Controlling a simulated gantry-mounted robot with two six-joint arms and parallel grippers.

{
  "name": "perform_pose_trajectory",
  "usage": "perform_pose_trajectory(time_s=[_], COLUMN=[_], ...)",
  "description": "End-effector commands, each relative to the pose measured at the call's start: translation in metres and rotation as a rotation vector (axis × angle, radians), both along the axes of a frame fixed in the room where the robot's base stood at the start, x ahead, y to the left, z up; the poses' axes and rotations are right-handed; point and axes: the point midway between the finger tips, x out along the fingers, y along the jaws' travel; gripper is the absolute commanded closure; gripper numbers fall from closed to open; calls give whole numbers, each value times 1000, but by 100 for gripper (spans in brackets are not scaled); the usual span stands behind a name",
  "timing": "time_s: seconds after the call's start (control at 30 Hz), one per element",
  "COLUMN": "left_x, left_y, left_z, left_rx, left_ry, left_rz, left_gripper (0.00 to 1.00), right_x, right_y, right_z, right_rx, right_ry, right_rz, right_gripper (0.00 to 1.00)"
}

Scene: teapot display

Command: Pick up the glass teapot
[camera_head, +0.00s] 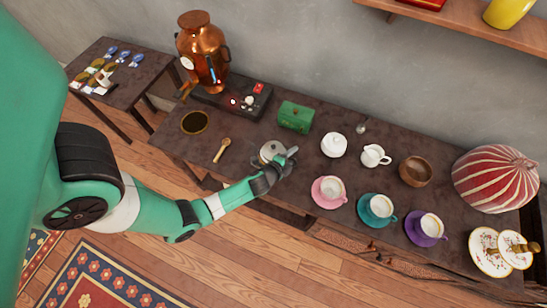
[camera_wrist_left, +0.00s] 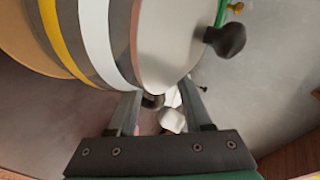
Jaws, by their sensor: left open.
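The glass teapot (camera_head: 270,149) stands on the dark table, left of the middle, and looks pale and grey. My left gripper (camera_head: 288,156) is right beside it on its near right side and hides part of it. In the left wrist view a large rounded, banded body, which looks like the teapot (camera_wrist_left: 165,45), with a dark knob, fills the top. The open fingers of my left gripper (camera_wrist_left: 160,101) reach toward its lower edge. I cannot tell whether they touch it. My right gripper is not in view.
A green box (camera_head: 295,116) stands behind the teapot and a wooden spoon (camera_head: 222,149) lies left of it. A white lidded pot (camera_head: 334,145) and a pink cup (camera_head: 331,190) stand to the right. A copper samovar (camera_head: 203,50) is at the back left.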

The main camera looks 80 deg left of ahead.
Motion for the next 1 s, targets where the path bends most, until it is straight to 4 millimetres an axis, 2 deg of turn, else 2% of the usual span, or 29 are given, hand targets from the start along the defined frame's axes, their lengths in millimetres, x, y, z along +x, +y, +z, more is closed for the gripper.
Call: perform_pose_trajectory(time_s=[0.07, 0.3, 0.5, 0.6, 1.0], left_x=[6, 7, 7, 7, 7], left_y=[5, 6, 6, 6, 6], left_z=[-6, -6, -6, -5, -5], left_rx=[0, 0, 0, 0, 0], left_ry=[1, 0, 0, 0, 0], left_rz=[1, 0, 0, 0, 0], left_gripper=[50, 50, 86, 100, 100], right_x=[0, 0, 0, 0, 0], right_y=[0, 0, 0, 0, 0], right_z=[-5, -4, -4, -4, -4], right_rx=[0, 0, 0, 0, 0], right_ry=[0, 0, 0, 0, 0], right_rz=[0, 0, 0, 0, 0], right_gripper=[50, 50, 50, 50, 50])
